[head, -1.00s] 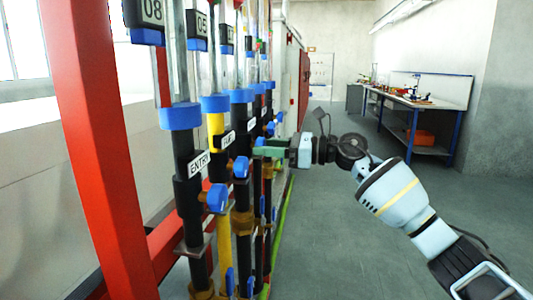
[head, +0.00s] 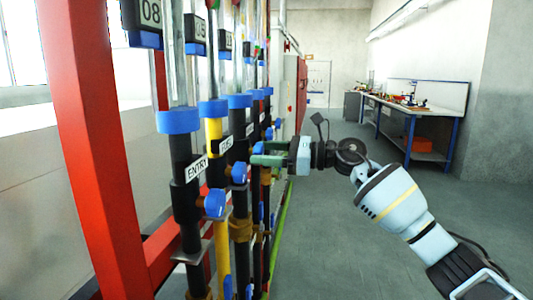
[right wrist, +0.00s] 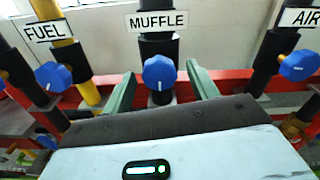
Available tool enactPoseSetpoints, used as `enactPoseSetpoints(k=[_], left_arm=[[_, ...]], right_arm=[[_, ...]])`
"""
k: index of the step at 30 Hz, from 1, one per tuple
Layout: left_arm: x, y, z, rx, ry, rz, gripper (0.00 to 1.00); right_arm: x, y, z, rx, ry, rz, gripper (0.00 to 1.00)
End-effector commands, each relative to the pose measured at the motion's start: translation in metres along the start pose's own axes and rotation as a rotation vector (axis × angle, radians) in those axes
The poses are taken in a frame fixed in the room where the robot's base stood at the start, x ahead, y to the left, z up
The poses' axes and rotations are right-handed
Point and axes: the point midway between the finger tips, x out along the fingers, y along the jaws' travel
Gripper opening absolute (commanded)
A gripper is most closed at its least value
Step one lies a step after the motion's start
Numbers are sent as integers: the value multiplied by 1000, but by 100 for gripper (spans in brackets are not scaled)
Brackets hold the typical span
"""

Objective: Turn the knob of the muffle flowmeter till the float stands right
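The muffle flowmeter's blue knob (right wrist: 160,72) sits below the white MUFFLE label (right wrist: 157,21) on a black pipe. My right gripper (right wrist: 162,84) is open, with one green finger on each side of this knob. Gaps show between the knob and both fingers; I see no contact. In the head view my right gripper (head: 257,153) reaches in from the right at the row of pipes, and the muffle knob is mostly hidden there by the fingers and nearer pipes. The muffle float cannot be made out. My left gripper is not in view.
The FUEL knob (right wrist: 54,75) is left of the muffle knob and the AIR knob (right wrist: 299,66) is right. The ENTRY knob (head: 215,203) is nearest in the head view. A red frame post (head: 90,140) stands at the left. The floor at right is clear before a workbench (head: 415,105).

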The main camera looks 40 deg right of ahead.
Motion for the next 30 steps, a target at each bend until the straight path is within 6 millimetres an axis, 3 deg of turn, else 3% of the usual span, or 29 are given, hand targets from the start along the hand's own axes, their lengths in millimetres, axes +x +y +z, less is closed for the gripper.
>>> enactPoseSetpoints(k=[9,22,30], left_arm=[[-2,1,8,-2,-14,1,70],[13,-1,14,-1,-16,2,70],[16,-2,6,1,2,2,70]], right_arm=[[-5,0,-1,1,1,-1,59],[-66,0,-4,2,5,-1,59],[-78,0,0,1,1,0,59]])
